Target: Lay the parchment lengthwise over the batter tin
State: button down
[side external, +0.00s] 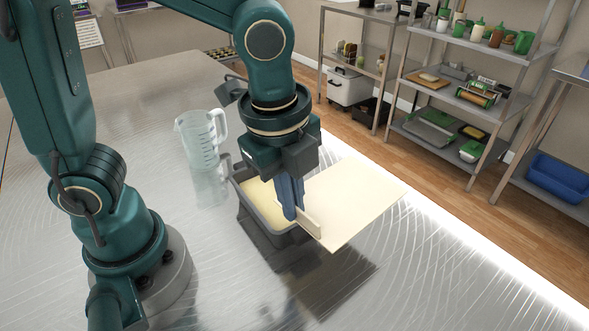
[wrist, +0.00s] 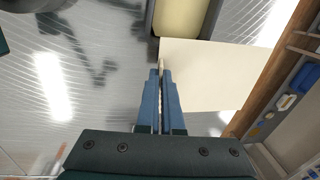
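The batter tin (side external: 271,225) is a grey loaf-shaped basin holding pale yellow batter, standing on the metal table; its end shows at the top of the wrist view (wrist: 209,20). The parchment (side external: 352,200) is a flat cream sheet with a thick raised strip along its near-left edge. It is held above the table, mostly to the right of the tin; it also shows in the wrist view (wrist: 205,75). My gripper (side external: 291,212) points down with its blue fingers closed on the strip, beside the tin's right part. The fingers hide part of the tin. Whether sheet and tin touch is unclear.
A clear measuring jug (side external: 201,140) stands on the table behind the tin. Steel shelves (side external: 465,95) with bottles and trays stand beyond the table's right edge. The table in front of the tin is clear.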

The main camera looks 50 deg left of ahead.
jog(key=n, duration=0.6)
jog(key=a+n, duration=0.1)
jog(key=n, duration=0.2)
jog(key=shift+w+r+g+y, duration=0.1)
jog(key=shift+r+g+y, duration=0.2)
jog(key=shift+r, duration=0.05)
jog(key=n, duration=0.5)
jog(key=shift+w+a+r+g+y, duration=0.2)
jog(key=shift+w+a+g+y, duration=0.1)
jog(key=shift+w, duration=0.1)
jog(key=shift+w+a+n, duration=0.1)
jog(key=shift+w+n, duration=0.05)
jog(key=shift+n, duration=0.45)
jog(key=shift+w+a+n, duration=0.1)
jog(key=shift+w+n, duration=0.05)
jog(key=shift+n, duration=0.45)
jog(key=shift+w+a, duration=0.1)
jog(key=shift+w, duration=0.1)
jog(key=shift+f, duration=0.1)
jog(key=shift+f, duration=2.25)
